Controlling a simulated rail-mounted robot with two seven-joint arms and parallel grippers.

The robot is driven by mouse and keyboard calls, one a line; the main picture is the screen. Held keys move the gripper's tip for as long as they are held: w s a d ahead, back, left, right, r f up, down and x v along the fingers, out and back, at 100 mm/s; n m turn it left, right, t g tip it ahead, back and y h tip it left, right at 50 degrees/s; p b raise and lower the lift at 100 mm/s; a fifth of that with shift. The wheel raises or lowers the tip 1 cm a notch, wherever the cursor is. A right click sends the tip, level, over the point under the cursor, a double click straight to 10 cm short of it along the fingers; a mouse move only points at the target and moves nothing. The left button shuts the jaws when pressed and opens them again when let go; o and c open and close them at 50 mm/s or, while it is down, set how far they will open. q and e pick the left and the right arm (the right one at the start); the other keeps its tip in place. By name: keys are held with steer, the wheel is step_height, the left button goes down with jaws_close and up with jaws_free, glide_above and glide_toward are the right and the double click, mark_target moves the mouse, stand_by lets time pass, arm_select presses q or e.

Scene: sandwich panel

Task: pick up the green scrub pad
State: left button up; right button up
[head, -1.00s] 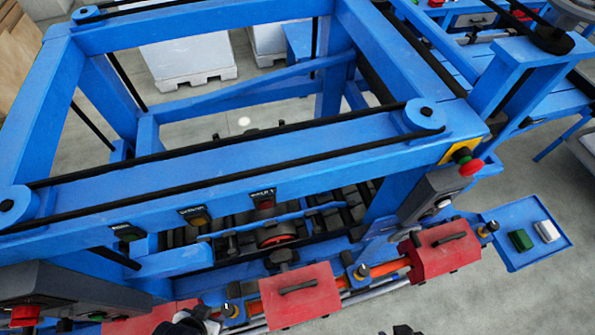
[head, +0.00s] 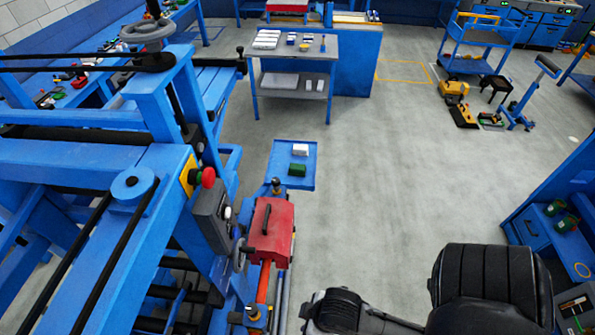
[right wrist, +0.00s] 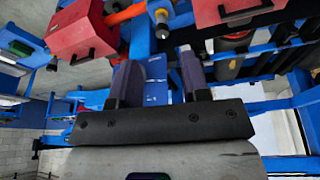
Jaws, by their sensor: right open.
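The green scrub pad (head: 297,170) lies on a small blue tray (head: 280,166) just beyond the end of the blue machine in the head view. A white block (head: 300,149) lies behind it on the same tray. My right gripper (right wrist: 158,65) shows in the right wrist view with its two dark fingers apart and nothing between them. My left gripper is not in view.
The blue machine frame (head: 90,180) fills the left side. A red box (head: 271,230) on its rail stands in front of the tray. An emergency button (head: 208,177) sticks out there. A grey-topped table (head: 292,48) stands behind. Open floor (head: 400,180) lies right of the tray.

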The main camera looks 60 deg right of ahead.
steer(key=o, duration=1.1)
steer(key=shift+d, duration=0.15)
